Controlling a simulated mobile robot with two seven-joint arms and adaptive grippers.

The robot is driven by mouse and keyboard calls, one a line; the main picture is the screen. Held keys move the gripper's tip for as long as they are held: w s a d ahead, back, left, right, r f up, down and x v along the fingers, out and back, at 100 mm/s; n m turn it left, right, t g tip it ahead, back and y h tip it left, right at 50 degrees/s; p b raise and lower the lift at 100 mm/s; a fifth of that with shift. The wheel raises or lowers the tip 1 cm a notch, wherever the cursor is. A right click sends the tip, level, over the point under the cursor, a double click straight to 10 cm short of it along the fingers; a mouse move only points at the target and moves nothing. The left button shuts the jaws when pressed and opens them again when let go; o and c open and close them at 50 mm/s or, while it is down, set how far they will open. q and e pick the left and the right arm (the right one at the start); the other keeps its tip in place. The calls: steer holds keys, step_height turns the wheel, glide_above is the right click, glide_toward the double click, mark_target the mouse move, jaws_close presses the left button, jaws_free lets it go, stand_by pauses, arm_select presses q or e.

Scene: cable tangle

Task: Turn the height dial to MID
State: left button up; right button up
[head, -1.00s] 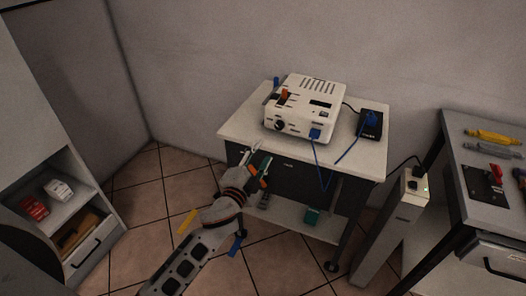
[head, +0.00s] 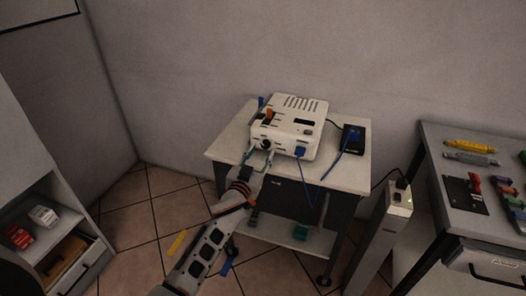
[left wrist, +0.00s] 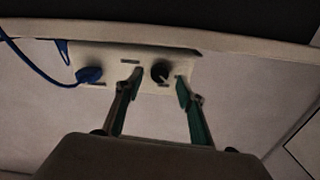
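A white box-shaped device (head: 290,130) stands on a small wheeled table. A black round dial (head: 266,144) is on its front face and also shows in the left wrist view (left wrist: 160,72). Its label and setting are too small to read. My left gripper (head: 260,153) is open at the device's front. In the left wrist view its two fingers (left wrist: 160,80) stand apart, one on each side of the dial, with gaps between them and it. Whether a fingertip touches the device, I cannot tell. My right gripper is not in view.
A blue plug (head: 300,152) with a blue cable sits beside the dial. An orange lever (head: 268,114) is on the device. A black box (head: 354,138) stands to its right on the white tabletop (head: 232,137). A grey bench (head: 432,150) is farther right.

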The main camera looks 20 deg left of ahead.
mark_target(266, 144)
arm_select(q)
steer(key=shift+w, duration=1.35)
steer(key=shift+c, duration=0.3)
jaws_close()
